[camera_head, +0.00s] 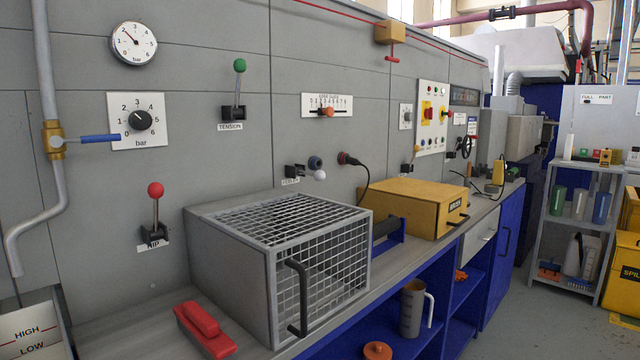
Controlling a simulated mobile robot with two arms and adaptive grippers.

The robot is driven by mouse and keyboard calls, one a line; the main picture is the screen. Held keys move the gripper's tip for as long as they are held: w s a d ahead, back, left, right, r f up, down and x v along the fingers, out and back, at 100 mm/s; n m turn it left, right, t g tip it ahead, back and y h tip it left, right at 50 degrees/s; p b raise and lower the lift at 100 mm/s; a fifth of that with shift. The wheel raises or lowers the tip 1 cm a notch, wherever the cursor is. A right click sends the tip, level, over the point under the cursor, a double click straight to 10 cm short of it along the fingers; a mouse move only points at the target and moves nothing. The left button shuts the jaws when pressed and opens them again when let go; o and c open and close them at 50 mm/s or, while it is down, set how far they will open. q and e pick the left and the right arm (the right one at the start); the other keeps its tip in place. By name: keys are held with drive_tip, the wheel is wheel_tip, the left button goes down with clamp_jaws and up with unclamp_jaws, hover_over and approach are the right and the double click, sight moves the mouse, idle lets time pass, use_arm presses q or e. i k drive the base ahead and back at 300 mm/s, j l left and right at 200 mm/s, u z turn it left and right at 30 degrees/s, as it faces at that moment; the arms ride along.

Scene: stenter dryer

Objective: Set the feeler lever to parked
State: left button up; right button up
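The feeler lever (320,175) is on the grey machine wall, just above the back right of the wire-mesh guard. Its dark bracket (295,171) sits over a small plate (290,181) whose lettering is too small to read surely. A white ball knob points right and slightly down, toward me. A dark blue round knob (315,162) is just above the white one; I cannot tell whether it belongs to the same lever. No parked mark can be read. Neither of my grippers is in view.
The mesh guard box (300,235) with a dark handle stands on the bench below the lever. The tension lever (239,85) and nip lever (155,210) stick out to the left. A yellow box (410,205) stands right.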

sight(319, 175)
drive_tip(key=i+l, duration=0.7)
